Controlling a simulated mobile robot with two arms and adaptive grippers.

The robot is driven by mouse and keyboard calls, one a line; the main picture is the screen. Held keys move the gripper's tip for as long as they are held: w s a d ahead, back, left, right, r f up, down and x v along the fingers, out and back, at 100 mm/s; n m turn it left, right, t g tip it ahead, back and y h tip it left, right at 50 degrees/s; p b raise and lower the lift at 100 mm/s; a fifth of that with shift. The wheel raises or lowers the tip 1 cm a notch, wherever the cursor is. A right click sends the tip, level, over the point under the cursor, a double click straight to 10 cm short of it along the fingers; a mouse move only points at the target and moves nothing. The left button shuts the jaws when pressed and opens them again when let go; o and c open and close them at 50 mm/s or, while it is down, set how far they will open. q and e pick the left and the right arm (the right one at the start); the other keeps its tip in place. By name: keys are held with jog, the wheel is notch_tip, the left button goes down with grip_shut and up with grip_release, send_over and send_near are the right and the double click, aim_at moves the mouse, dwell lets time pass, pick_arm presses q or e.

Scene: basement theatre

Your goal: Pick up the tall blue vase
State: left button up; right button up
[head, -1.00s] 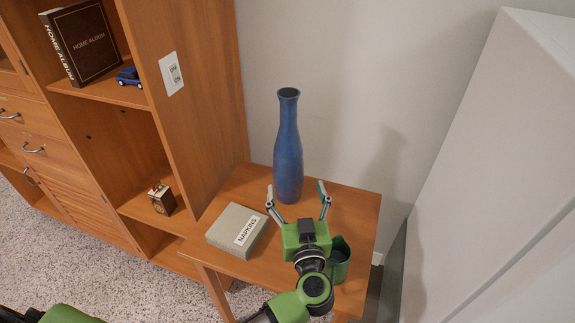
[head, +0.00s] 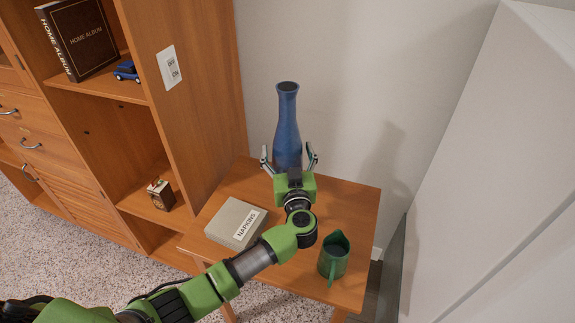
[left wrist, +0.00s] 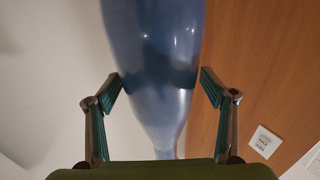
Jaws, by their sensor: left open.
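The tall blue vase (head: 287,130) stands upright on a small wooden side table (head: 357,205), near the wall. My left gripper (head: 289,154) is at the vase's lower body, its two fingers spread on either side of it. In the left wrist view the vase (left wrist: 155,60) fills the middle, and the fingers of my left gripper (left wrist: 160,88) flank it, open, with the left fingertip very close to its edge. The vase's base is hidden behind the gripper in the head view. My right gripper is not in view.
A grey napkin box (head: 236,223) lies on the table left of my arm. A green pitcher (head: 334,257) stands at the front right. A wooden shelf unit (head: 197,120) rises at left, with a wall behind.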

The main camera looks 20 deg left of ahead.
pick_arm(q)
jog(key=c, duration=1.7)
jog(key=shift+r, duration=0.2)
grip_shut()
jog(key=shift+r, duration=0.15)
